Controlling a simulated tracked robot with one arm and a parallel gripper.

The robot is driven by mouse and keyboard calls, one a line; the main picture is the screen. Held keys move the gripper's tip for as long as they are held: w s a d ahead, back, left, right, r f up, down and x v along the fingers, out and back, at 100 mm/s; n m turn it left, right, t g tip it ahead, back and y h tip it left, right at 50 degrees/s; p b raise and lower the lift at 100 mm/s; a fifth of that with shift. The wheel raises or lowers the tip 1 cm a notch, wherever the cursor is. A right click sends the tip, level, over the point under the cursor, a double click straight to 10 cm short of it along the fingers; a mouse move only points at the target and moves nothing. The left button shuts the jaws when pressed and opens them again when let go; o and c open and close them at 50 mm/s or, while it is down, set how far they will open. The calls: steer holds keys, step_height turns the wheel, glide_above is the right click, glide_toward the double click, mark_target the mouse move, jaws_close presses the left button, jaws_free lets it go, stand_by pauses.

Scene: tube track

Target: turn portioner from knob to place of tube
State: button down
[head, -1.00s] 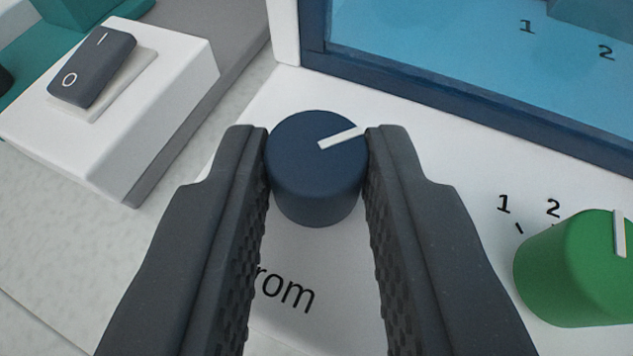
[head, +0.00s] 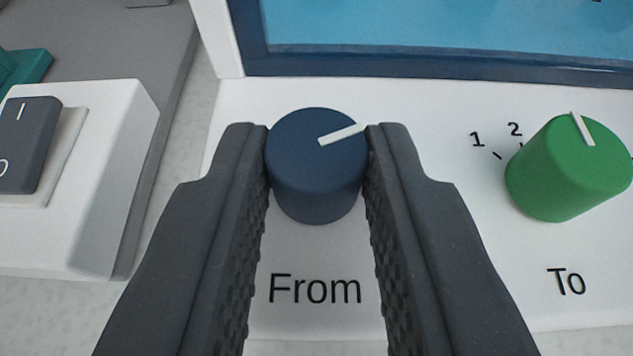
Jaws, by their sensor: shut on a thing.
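The dark blue From knob (head: 315,185) sits on the white portioner panel (head: 430,265) in the head view, above the printed word "From". My gripper (head: 317,148) is shut on it, one finger on each side. The knob's white pointer line aims right and slightly up in the picture. Any marks around this knob are hidden by my fingers. The green To knob (head: 560,178) stands to the right, apart from my gripper. Its pointer aims up and a little left, and the numbers 1 and 2 show at its upper left.
A white box with a dark rocker switch (head: 28,145) marked I and O stands at the left. A blue window with a dark blue frame (head: 420,62) rises behind the knobs.

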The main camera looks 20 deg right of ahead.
steer(key=shift+w+a+r+m+g+h+p, duration=0.15)
steer(key=shift+m+h+p, duration=0.5)
steer(key=shift+p, duration=0.9)
steer(key=shift+a+r+m+g+h+p, duration=0.2)
steer(key=shift+m+h+p, duration=0.45)
steer(key=shift+p, duration=0.9)
steer(key=shift+d+f+m+g+h+p, duration=0.1)
steer(key=shift+f+m+g+h+p, duration=0.2)
steer(key=shift+h+p, duration=0.3)
steer(key=c, duration=1.2)
jaws_free()
steer(key=b+v, duration=0.2)
steer(key=v, duration=1.1)
steer(key=shift+s+r, duration=0.25)
steer(key=shift+s, duration=0.05)
